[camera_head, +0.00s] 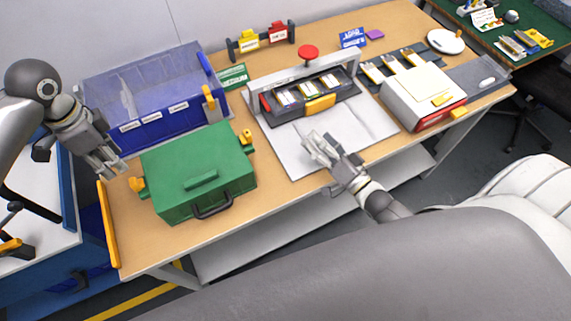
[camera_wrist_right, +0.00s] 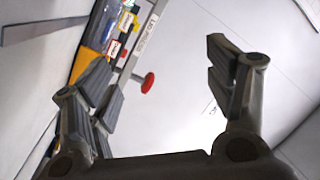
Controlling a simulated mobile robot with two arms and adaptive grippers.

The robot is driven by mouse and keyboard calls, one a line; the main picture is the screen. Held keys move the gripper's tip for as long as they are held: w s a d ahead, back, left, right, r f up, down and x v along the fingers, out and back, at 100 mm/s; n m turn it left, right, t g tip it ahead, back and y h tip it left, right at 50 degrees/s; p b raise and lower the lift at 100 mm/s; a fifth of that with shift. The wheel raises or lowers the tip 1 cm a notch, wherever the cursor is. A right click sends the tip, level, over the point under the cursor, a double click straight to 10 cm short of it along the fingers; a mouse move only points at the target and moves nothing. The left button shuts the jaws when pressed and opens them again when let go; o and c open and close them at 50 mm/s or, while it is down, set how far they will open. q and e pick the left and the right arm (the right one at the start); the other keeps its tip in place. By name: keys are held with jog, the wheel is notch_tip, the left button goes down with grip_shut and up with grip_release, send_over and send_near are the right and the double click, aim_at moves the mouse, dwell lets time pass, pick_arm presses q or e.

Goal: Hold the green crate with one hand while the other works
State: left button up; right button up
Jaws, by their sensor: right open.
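The green crate (camera_head: 190,165) stands at the front left of the wooden table with its lid down. It has a black front handle (camera_head: 212,207) and orange-yellow side pieces. My left gripper (camera_head: 112,168) points down beside the crate's back left corner, apart from it; its finger gap is too small to judge. My right gripper (camera_head: 318,145) is open and empty above the white board right of the crate. Its spread fingers also show in the right wrist view (camera_wrist_right: 165,105), with nothing between them.
A blue bin with a clear lid (camera_head: 135,93) stands behind the crate. A press-like frame with a red knob (camera_head: 308,52) and a dark tray of pouch cells (camera_head: 312,93) stand behind the board. A white-and-red box (camera_head: 425,98) is at right.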

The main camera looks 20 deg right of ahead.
jog(key=s+a+m+g+y, duration=0.25)
jog(key=a+m, duration=0.35)
jog(key=a, duration=0.5)
jog(key=x, duration=1)
jog(key=shift+w+a, duration=0.15)
jog(key=shift+a, duration=0.15)
jog(key=shift+t, duration=0.35)
jog(key=shift+y, duration=0.25)
jog(key=c, duration=1.5)
jog(key=shift+o, duration=0.2)
